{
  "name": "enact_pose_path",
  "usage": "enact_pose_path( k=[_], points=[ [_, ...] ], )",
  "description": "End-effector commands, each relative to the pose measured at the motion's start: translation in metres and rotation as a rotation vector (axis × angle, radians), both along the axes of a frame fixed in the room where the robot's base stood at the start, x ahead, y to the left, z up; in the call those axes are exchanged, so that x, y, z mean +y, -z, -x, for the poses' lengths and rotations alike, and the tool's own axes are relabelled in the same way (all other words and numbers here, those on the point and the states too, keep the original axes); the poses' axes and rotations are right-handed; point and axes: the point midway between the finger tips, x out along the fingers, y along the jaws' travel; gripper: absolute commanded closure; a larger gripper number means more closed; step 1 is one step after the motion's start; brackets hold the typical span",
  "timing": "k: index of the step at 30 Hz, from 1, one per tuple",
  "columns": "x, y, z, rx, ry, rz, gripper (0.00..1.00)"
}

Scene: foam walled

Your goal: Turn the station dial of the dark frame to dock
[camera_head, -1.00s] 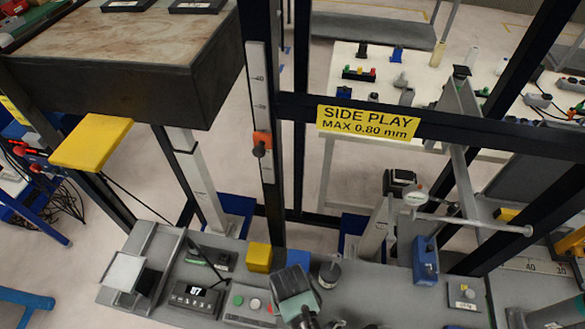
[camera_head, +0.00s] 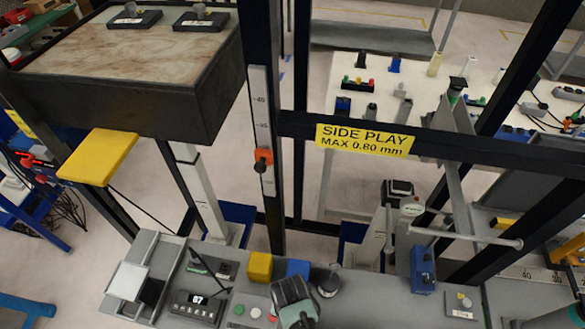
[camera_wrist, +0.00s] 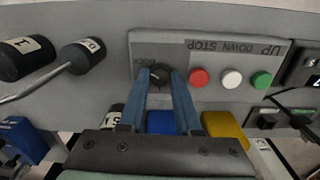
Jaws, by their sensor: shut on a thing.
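The station dial (camera_wrist: 160,76) is a small dark round knob on a grey control plate (camera_wrist: 205,52) in the wrist view. Red, white and green buttons sit in a row to its right. My gripper (camera_wrist: 163,80) has its two blue fingers closed on the dial, one on each side. The dial's markings are too small and too covered to read. In the head view my gripper (camera_head: 292,300) is over the front console and hides the dial.
A yellow block (camera_head: 260,266) and a blue block (camera_head: 297,268) stand just behind my gripper. A dark cylinder (camera_head: 328,280) stands close on its right. A small display unit (camera_head: 198,306) is at left. In the wrist view, two black cylinders (camera_wrist: 83,56) lie left of the dial.

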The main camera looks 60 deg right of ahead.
Motion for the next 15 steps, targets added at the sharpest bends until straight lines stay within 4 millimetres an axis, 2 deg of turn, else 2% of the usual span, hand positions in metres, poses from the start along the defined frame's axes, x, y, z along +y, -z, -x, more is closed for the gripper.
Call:
enact_pose_path(
  k=[8, 9, 13, 15],
  points=[
    [-0.0016, -0.0011, -0.0013, -0.004, 0.003, 0.004, 1.0],
    [-0.0015, -0.0011, -0.0013, -0.004, 0.003, 0.004, 0.61],
    [-0.0011, -0.0007, -0.0008, -0.003, 0.002, 0.002, 0.38],
    [-0.0008, -0.0006, -0.0006, -0.002, 0.001, 0.002, 0.38]
  ],
)
